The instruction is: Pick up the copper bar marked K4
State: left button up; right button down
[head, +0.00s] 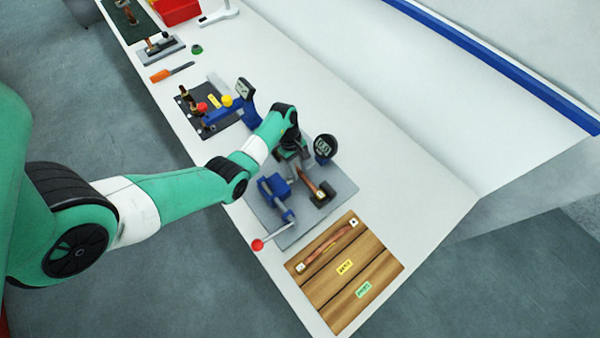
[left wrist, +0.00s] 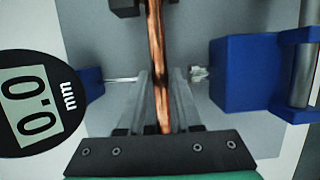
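A copper bar (left wrist: 156,60) runs up the left wrist view from between my left gripper's fingers to a dark block at the top. My left gripper (left wrist: 162,85) has a finger on each side of the bar, close to it; whether they touch it is unclear. In the head view the left gripper (head: 294,160) is over the grey gauge plate (head: 262,208), and copper shows beside it. Another copper bar (head: 326,248) lies in the wooden tray (head: 322,291), with pale tags at its ends. I cannot read a K4 mark on any bar. My right gripper is out of view.
A blue block (left wrist: 243,73) is on the right there. A red-knobbed lever (head: 268,242) sticks out in front. A dark rack (head: 196,122) stands farther back.

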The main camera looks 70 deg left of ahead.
pick_arm(q)
grip_shut()
dwell(1.2)
